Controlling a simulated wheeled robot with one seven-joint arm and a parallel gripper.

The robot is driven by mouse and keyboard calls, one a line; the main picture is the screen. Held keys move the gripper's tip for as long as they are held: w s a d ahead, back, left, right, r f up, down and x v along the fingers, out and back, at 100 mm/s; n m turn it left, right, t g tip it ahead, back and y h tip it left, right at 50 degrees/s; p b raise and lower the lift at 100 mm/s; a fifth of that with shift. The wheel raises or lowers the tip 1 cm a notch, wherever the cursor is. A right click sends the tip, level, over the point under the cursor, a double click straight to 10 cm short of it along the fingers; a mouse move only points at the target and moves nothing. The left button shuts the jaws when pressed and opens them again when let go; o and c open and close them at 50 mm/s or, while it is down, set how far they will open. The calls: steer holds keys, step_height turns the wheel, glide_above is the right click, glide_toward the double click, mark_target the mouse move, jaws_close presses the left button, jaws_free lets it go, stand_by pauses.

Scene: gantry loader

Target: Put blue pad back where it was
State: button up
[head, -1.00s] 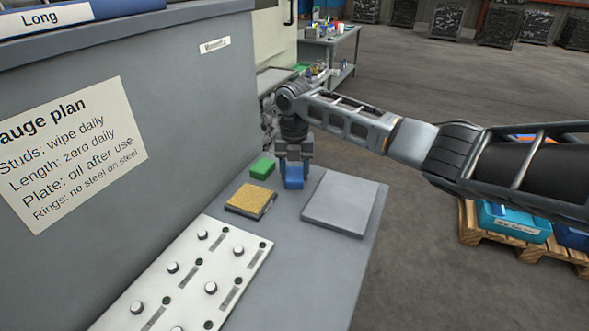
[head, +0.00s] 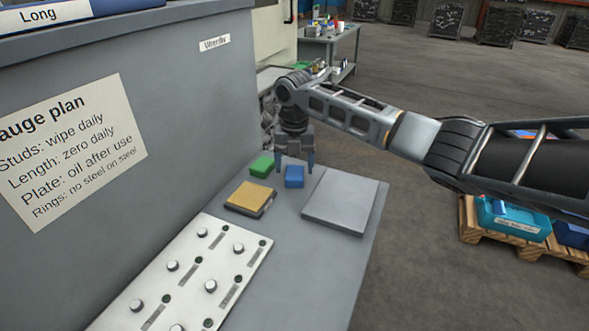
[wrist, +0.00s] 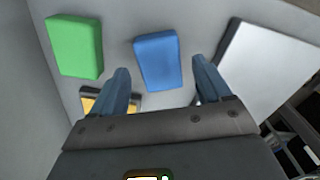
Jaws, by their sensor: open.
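The blue pad (head: 294,177) lies flat on the grey bench top, between a green pad (head: 262,166) on its left and a grey plate (head: 341,200) on its right. My gripper (head: 294,165) is open and empty just above and behind the blue pad. In the wrist view the blue pad (wrist: 157,61) shows whole, ahead of the gap between my two fingers (wrist: 160,85), and neither finger touches it. The green pad (wrist: 75,47) shows at the upper left there.
A tan pad on a dark base (head: 249,197) lies nearer on the bench. A white board with several studs and holes (head: 190,275) fills the front of the bench. A tall grey panel (head: 190,110) bounds the left side. The bench's right edge drops to the floor.

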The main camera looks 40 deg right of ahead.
mark_target(294, 172)
step_height(294, 172, up, 10)
steer(key=b, duration=0.1)
steer(key=shift+r, duration=0.25)
